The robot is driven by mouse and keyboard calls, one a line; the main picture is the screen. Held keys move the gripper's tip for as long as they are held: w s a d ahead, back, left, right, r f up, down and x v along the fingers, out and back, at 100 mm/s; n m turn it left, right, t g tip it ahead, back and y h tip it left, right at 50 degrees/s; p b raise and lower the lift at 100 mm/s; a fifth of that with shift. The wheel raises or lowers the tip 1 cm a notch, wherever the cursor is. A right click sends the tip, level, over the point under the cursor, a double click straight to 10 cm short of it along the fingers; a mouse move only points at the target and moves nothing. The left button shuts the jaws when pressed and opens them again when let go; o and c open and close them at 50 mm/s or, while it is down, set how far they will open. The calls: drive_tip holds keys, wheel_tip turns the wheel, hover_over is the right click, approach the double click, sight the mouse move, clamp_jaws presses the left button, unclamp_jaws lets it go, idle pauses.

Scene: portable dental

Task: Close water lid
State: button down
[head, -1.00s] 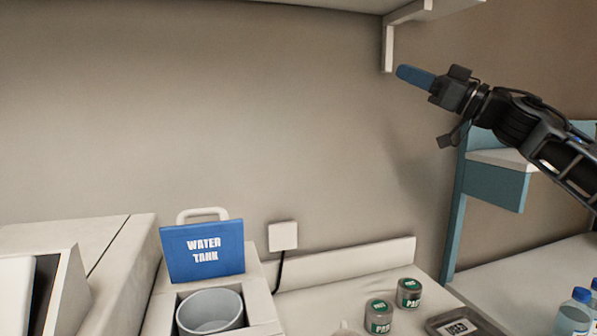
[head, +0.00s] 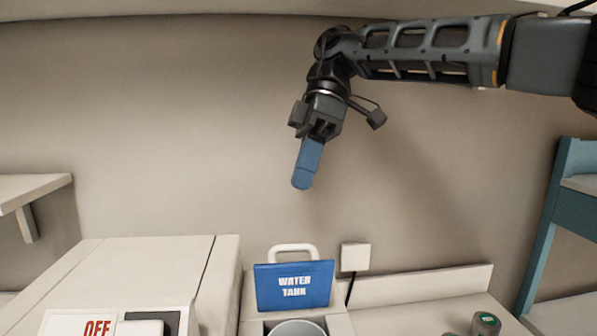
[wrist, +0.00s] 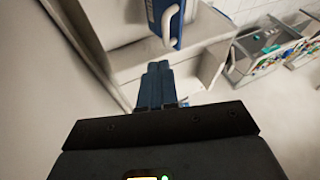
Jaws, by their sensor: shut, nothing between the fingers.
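The blue water lid (head: 270,288), marked WATER TANK, stands open and upright at the back of the tank in the head view. Its white handle (head: 293,249) sticks up behind its top edge. The round grey tank opening (head: 297,328) shows below it, cut off by the frame's bottom. My gripper (head: 302,184) has blue fingers, shut and empty, pointing down above the lid and apart from it. In the wrist view the fingertips (wrist: 158,68) are together, and the handle (wrist: 169,25) and the lid's blue edge (wrist: 178,38) lie ahead of them.
A large white cabinet (head: 150,265) with an OFF switch stands left of the tank. A small wall box (head: 355,257) with a black cable is to the right. A jar (head: 486,322) sits on the right counter. A teal shelf frame (head: 548,230) is at far right.

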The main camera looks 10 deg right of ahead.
drive_tip(key=p, duration=0.1)
approach(293, 276)
drive_tip(key=w+a+f, duration=0.1)
drive_tip(key=a+f, duration=0.1)
drive_tip(key=a, duration=0.1)
drive_tip(key=shift+w+a+f, duration=0.15)
drive_tip(key=shift+w+f, duration=0.25)
drive_tip(key=shift+s+t+b, duration=0.4)
drive_tip(key=shift+t+b, duration=0.05)
drive_tip(key=shift+t, duration=0.25)
